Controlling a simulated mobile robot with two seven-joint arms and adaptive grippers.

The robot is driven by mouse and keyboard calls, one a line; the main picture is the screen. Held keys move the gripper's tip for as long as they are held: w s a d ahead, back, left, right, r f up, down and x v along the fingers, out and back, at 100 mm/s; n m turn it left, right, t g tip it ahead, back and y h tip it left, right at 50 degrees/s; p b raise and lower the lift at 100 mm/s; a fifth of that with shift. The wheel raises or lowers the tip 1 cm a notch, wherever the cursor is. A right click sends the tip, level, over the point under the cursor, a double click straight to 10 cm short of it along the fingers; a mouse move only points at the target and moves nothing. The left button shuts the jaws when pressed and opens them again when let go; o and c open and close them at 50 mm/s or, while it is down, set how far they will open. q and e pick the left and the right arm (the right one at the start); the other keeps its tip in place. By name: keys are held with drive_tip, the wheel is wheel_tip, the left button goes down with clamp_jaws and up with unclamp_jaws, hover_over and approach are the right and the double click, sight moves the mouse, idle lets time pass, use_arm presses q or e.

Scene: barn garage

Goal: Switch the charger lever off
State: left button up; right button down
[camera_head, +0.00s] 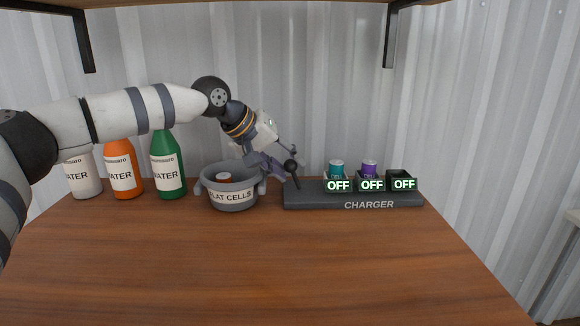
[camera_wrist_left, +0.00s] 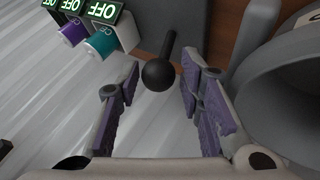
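The dark charger (camera_head: 369,204) stands at the back right of the table, with green OFF signs on its slots. Its lever has a black ball knob (camera_head: 291,164), which also shows in the left wrist view (camera_wrist_left: 159,76). In the head view the lever shaft rises from the charger's left end. My left gripper (camera_head: 281,168) is open at the knob; in the left wrist view its purple-padded fingers (camera_wrist_left: 160,90) are on either side of the knob with gaps. A teal cell (camera_head: 336,167) and a purple cell (camera_head: 369,167) stand in two slots; the right slot looks empty. My right gripper is not in view.
A grey pot marked FLAT CELLS (camera_head: 230,198) holds an orange-topped cell, close left of the charger. Green (camera_head: 168,172), orange (camera_head: 123,178) and white (camera_head: 82,180) bottles stand further left. The wooden table's front (camera_head: 260,260) is clear.

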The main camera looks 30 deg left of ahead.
use_arm(q)
drive_tip(key=v, duration=1)
drive_tip(key=shift+s+r, duration=0.2)
